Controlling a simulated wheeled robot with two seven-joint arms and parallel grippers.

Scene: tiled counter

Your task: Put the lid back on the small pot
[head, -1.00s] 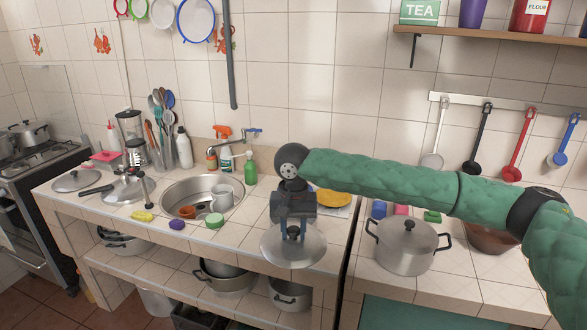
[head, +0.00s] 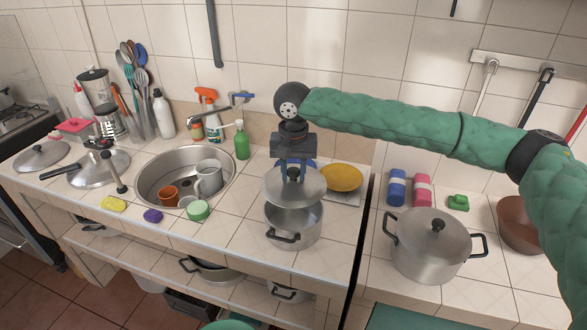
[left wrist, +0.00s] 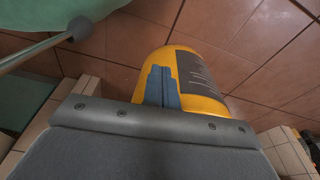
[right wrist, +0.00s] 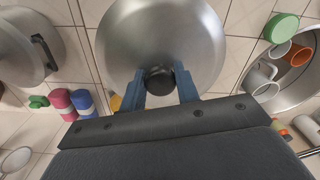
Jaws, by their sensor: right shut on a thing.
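My right gripper (head: 293,165) is shut on the black knob of a round steel lid (head: 294,190), which hangs roughly level. In the right wrist view the fingers (right wrist: 160,88) pinch the knob (right wrist: 159,80), and the lid (right wrist: 160,40) fills the top middle. The small steel pot (head: 292,228) stands on the counter just below the lid, with a black handle at its front. The lid hides the back of its opening; the front of the rim shows below the lid's edge. My left gripper (left wrist: 160,88) shows only in its wrist view, shut, low over the floor.
A larger lidded pot (head: 430,245) stands on the right counter. The sink (head: 186,178) with cups is left of the small pot.

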